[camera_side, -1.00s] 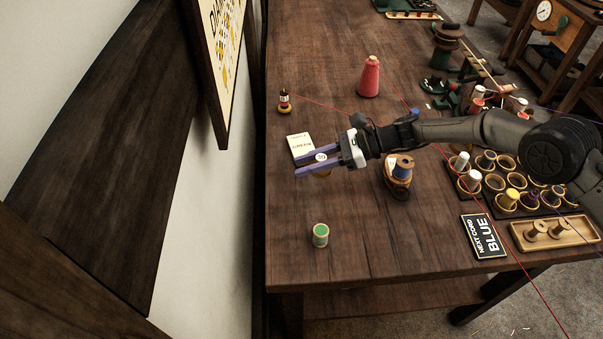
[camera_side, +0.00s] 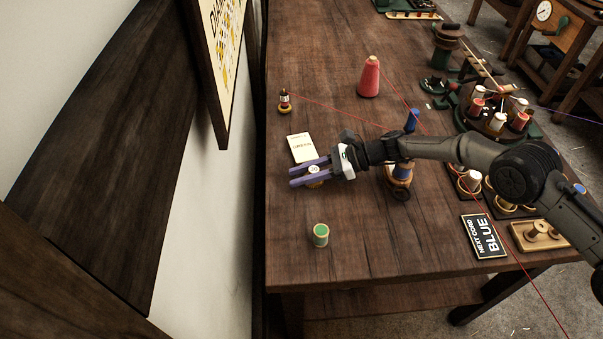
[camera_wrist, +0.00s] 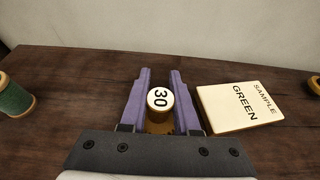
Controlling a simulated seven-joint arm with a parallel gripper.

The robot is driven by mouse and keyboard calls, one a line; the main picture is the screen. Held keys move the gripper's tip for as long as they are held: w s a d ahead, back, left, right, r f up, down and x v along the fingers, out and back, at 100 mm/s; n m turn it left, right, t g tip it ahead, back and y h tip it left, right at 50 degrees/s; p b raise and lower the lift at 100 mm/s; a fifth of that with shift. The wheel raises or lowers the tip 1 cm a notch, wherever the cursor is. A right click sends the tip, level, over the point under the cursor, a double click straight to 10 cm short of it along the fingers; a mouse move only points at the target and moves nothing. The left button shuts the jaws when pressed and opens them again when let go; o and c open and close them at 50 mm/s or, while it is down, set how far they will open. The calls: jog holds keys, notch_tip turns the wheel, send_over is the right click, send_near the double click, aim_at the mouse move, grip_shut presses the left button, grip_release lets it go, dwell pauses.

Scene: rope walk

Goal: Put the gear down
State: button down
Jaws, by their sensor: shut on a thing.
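The gear (camera_wrist: 160,98) has a white round cap marked "30" with brass-coloured parts below it. It sits between the two purple fingers of my gripper (camera_wrist: 160,88), which is shut on it. In the side view my gripper (camera_side: 309,172) is low over the left part of the table, and the gear's white cap (camera_side: 315,169) shows between the fingers. The gear's underside is partly hidden, so I cannot tell whether it touches the wood.
A cream "SAMPLE GREEN" card (camera_side: 301,148) lies just behind my gripper. A green spool (camera_side: 320,235) stands in front. A red cone (camera_side: 369,77) stands farther back. A "NEXT CORD BLUE" sign (camera_side: 483,236) lies at right. Bare wood surrounds the green spool.

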jog(key=c, duration=0.6)
grip_release()
jog(key=shift+f, duration=0.1)
jog(key=shift+c, duration=0.2)
jog(key=shift+d+r, duration=0.1)
jog(key=shift+r, duration=0.15)
jog(key=v, duration=0.7)
jog(key=shift+d, duration=0.2)
